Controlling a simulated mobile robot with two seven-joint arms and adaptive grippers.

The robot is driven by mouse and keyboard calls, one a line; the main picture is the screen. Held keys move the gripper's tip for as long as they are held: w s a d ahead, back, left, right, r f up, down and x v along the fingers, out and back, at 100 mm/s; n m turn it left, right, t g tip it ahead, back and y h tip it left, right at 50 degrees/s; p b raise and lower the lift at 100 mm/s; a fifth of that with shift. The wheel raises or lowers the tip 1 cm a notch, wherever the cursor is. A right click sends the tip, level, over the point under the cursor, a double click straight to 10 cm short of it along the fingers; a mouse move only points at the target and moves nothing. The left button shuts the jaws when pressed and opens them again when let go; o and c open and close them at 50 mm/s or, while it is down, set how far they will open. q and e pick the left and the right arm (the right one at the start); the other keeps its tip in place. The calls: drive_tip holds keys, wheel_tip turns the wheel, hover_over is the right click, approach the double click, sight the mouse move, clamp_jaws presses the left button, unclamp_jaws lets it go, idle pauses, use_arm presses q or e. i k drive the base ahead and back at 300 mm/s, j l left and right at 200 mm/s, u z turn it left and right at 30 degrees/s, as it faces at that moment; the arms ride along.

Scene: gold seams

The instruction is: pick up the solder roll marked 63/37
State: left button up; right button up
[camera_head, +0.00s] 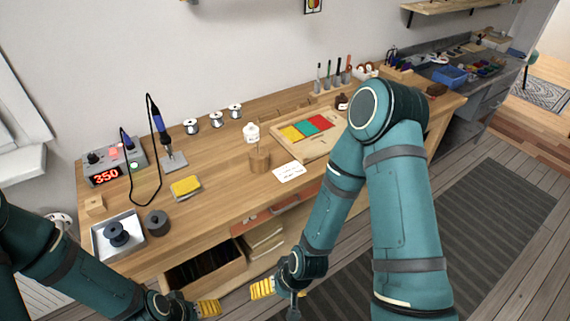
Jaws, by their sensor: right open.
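Three small solder rolls stand in a row at the back of the wooden bench, by the wall: a left one (191,126), a middle one (216,120) and a right one (235,111). Their markings are too small to read, so I cannot tell which is 63/37. My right gripper (275,291) is open and empty, low in front of the bench's front edge, well apart from the rolls. My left gripper (204,308) is at the bottom edge, partly cut off; one yellow finger pad shows and its opening is unclear.
A soldering station (108,167) reading 350, an iron in its stand (172,161) and a yellow sponge (186,186) are at left. A small bottle (251,133), wooden block (259,161) and white card (288,172) stand mid-bench. An open drawer (205,272) juts out below.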

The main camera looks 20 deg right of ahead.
sight(191, 126)
drive_tip(key=l+u, duration=0.45)
drive_tip(key=l, duration=1.15)
